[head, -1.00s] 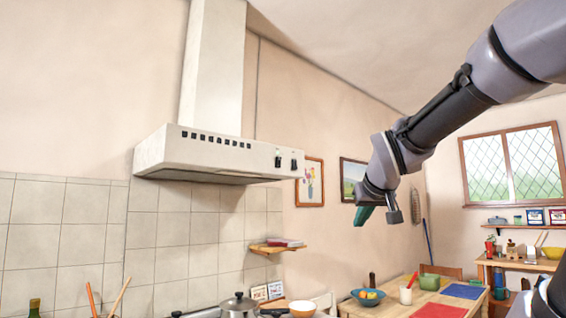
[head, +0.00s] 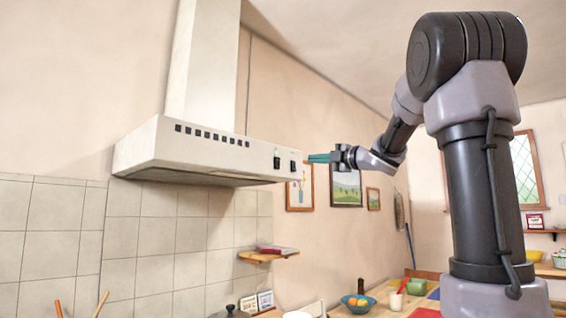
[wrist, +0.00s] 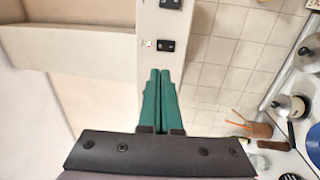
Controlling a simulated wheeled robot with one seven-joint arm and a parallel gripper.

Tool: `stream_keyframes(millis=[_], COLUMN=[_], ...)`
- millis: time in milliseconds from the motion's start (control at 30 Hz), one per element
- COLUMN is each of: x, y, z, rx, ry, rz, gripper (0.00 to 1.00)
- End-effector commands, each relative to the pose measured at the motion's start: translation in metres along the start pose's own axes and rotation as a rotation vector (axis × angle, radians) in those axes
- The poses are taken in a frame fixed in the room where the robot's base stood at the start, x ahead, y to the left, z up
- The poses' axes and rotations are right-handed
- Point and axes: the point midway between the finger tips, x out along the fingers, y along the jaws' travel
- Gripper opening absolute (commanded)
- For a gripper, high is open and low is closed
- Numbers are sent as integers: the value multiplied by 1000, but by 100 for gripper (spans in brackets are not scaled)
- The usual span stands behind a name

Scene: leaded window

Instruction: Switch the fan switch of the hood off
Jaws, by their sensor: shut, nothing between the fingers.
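The white range hood (head: 205,152) hangs on the wall at the left in the head view. Its front has two dark switches near the right end, a left one (head: 277,162) and a right one (head: 293,166). Which is the fan switch I cannot tell. My gripper (head: 310,158) has green fingers, shut and empty, pointing left just beyond the hood's right end. In the wrist view the finger tips (wrist: 159,72) are near the closer switch (wrist: 166,46), with a small mark beside it; the other switch (wrist: 171,5) is at the top edge. Contact is not visible.
A row of dark vent slots (head: 212,136) lies left of the switches. A small wall shelf (head: 267,256) with books is below the hood. A stove with pots (wrist: 290,105) shows in the wrist view. Framed pictures hang on the wall behind my gripper.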

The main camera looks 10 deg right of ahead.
Motion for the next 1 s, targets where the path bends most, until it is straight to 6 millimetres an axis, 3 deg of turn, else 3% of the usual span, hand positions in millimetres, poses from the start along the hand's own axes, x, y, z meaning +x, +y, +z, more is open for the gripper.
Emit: stream_keyframes(millis=[467,667,1000], x=[5,35,106], y=[-1,-2,-2], z=[-2,-2,-3], rx=[-12,-10,-10], ry=[15,17,16], rz=[-5,-5,-5], gripper=[0,0,0])
